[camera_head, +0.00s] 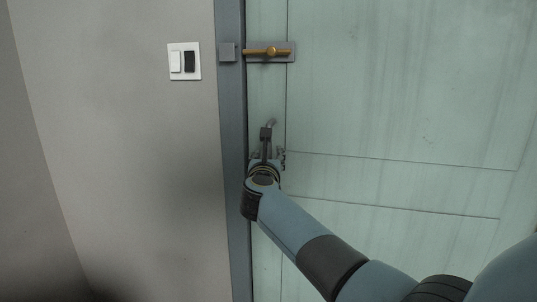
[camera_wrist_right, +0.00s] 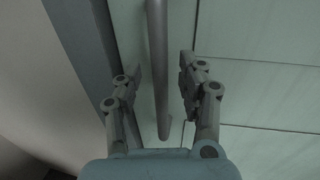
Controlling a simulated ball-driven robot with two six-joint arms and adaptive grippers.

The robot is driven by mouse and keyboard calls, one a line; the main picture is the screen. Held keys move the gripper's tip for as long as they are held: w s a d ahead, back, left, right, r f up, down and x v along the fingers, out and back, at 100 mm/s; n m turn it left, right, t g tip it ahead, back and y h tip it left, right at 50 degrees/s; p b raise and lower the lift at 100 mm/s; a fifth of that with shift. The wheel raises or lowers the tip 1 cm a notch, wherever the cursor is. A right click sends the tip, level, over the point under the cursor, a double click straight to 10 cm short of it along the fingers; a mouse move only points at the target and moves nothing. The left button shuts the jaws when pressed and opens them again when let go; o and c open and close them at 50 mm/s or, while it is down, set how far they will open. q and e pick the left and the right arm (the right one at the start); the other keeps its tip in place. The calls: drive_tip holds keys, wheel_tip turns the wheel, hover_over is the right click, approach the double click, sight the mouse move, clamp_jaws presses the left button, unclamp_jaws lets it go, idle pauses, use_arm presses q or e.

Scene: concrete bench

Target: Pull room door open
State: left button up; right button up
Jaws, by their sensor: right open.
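The room door (camera_head: 400,110) is pale green with panel lines and shows no gap at the grey-blue frame (camera_head: 233,160) on its left. A brass latch lever (camera_head: 268,51) on a grey plate sits high on the door's left edge. In the right wrist view a grey vertical bar handle (camera_wrist_right: 158,70) stands on the door. My right gripper (camera_wrist_right: 160,78) is open, with one finger on each side of the bar and space showing beside it. In the head view my right gripper (camera_head: 268,138) largely hides the handle. My left gripper is not in view.
A white switch plate (camera_head: 184,61) with one white and one black rocker is on the grey wall (camera_head: 110,130) left of the frame. A grey block (camera_head: 227,52) sits on the frame beside the latch. My right arm crosses the lower right.

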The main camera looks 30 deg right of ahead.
drive_tip(key=shift+x, duration=1.1)
clamp_jaws()
